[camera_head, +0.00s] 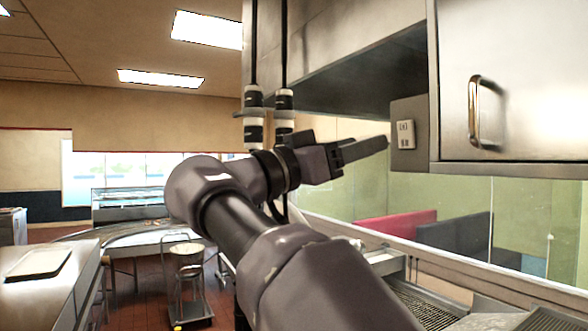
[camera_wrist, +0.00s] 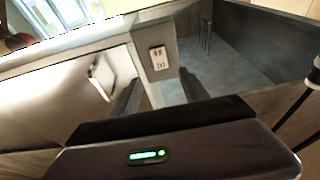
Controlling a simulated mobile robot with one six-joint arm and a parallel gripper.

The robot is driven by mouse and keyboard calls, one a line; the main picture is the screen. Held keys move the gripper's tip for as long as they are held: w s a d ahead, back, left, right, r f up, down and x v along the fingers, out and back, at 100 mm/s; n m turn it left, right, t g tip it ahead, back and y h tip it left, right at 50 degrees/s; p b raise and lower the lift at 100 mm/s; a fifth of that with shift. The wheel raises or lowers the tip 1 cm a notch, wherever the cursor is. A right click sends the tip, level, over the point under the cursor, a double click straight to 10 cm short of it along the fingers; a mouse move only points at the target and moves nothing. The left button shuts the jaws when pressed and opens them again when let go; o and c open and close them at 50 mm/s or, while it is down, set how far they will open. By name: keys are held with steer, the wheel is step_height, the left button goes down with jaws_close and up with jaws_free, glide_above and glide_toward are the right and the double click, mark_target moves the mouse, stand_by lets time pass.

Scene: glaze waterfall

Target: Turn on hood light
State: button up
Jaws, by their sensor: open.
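The hood (camera_head: 345,75) is a dark metal canopy at the upper right in the head view, and its grey inside (camera_wrist: 235,70) shows in the wrist view. A small white switch (camera_head: 405,134) with two rockers sits on a grey plate at the hood's edge. The switch also shows in the wrist view (camera_wrist: 158,58), above and between my fingertips. My gripper (camera_head: 378,146) is open and empty, its fingers pointing at the switch plate. In the wrist view my gripper (camera_wrist: 158,87) has its two dark fingers spread apart. I cannot tell whether the fingers touch the plate; a small gap seems to remain.
A steel cabinet door with a bar handle (camera_head: 474,112) is right of the switch. Two black cables with connectors (camera_head: 284,105) hang beside my wrist. Below lies a metal counter with a grate (camera_head: 425,312). A small trolley (camera_head: 190,285) stands on the floor at left.

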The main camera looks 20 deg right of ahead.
steer(key=v, duration=0.7)
steer(key=shift+a+b, duration=0.4)
steer(key=shift+b, duration=0.05)
steer(key=shift+s+f, duration=0.1)
